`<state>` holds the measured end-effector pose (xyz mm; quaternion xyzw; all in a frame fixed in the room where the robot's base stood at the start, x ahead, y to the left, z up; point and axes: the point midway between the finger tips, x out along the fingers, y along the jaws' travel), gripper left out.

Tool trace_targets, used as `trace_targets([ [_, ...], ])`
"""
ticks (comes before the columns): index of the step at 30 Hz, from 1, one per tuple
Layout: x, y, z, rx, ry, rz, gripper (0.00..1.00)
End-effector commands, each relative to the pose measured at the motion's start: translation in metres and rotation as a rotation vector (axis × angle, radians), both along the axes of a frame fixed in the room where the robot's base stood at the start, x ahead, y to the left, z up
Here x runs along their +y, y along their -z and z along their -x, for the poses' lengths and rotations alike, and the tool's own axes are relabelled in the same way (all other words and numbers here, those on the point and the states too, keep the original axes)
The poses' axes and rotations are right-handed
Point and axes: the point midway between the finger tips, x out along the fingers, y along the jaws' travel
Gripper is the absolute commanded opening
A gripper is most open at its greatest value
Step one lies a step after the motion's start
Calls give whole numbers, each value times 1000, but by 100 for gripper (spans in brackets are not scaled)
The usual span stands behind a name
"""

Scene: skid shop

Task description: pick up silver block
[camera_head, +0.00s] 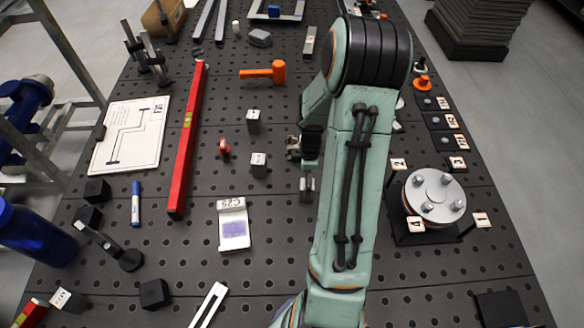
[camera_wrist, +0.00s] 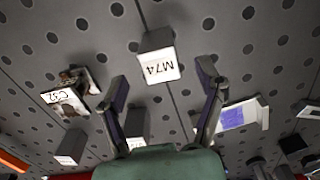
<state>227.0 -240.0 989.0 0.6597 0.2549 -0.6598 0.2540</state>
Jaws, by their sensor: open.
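A silver block (camera_head: 306,188) stands on the perforated table just left of my arm. In the wrist view, a silver block with a white label reading M74 (camera_wrist: 155,42) appears between my spread fingertips, apart from both. My gripper (camera_wrist: 163,77) is open and empty; in the head view my gripper (camera_head: 311,150) is a dark shape largely hidden by my arm. Similar silver blocks stand to the left, one nearer (camera_head: 259,165) and one farther (camera_head: 253,120). Another grey block (camera_head: 309,40) lies far back.
A small metal part labelled C32 (camera_wrist: 70,95) stands close to my gripper. A round silver fixture (camera_head: 434,195) is right of my arm.

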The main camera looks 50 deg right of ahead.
Motion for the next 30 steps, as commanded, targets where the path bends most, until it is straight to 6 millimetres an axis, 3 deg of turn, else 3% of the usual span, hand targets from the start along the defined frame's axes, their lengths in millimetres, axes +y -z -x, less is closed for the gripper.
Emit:
trace_targets([
  [12, 0, 58, 0, 0, 1, -1, 70],
  [22, 0, 64, 0, -1, 1, 1, 70],
  [23, 0, 64, 0, -1, 1, 1, 63],
  [29, 0, 64, 0, -1, 1, 1, 1],
  [30, 0, 64, 0, -1, 1, 1, 0],
])
